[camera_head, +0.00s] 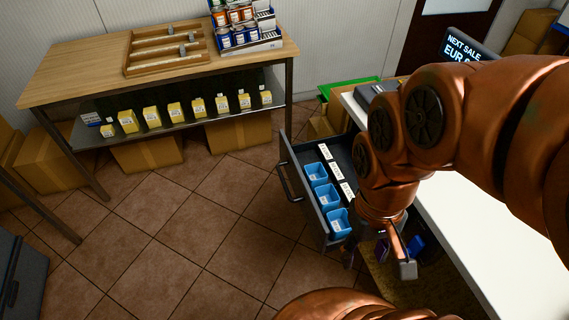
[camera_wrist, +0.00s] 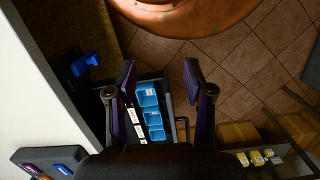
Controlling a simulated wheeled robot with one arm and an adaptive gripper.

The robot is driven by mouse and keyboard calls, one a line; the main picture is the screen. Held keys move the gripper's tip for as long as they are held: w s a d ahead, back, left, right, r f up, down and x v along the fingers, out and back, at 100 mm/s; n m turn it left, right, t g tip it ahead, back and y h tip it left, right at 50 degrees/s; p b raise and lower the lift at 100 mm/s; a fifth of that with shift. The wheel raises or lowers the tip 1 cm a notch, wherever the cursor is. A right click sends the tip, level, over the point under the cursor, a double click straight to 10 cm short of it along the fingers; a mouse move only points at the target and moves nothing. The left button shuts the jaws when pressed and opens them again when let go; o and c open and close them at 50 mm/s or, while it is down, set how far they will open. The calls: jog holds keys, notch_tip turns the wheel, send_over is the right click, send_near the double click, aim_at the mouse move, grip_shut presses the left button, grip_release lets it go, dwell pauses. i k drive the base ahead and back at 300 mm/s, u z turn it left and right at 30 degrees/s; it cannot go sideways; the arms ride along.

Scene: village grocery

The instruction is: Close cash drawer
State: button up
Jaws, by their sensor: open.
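The cash drawer (camera_head: 303,190) stands pulled out from under the white counter (camera_head: 500,255), with its dark handle (camera_head: 288,184) on the left front face. Inside lie blue cups (camera_head: 326,194) and a row of white labelled slots (camera_head: 337,170). My gripper (camera_head: 380,262) is over the near end of the drawer, its fingers pointing down; my arm hides part of the drawer's counter side. In the wrist view my gripper (camera_wrist: 160,72) has its two fingers wide apart with nothing between them, and the drawer's blue cups (camera_wrist: 153,118) show beyond. I cannot tell whether a finger touches the drawer.
A wooden shelf table (camera_head: 100,72) with yellow packs stands at the back left, cardboard boxes (camera_head: 147,155) below it. The tiled floor (camera_head: 190,215) left of the drawer is clear. A till screen (camera_head: 465,47) stands on the counter. Blue items (camera_head: 414,245) lie under the counter.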

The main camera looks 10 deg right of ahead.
aim_at(334, 153)
jog(key=z, duration=0.55)
jog(key=k, duration=1.25)
jog(key=u, duration=0.1)
jog(key=i, duration=0.65)
jog(key=u, duration=1.4)
jog(key=i, duration=0.85)
jog(key=u, duration=0.4)
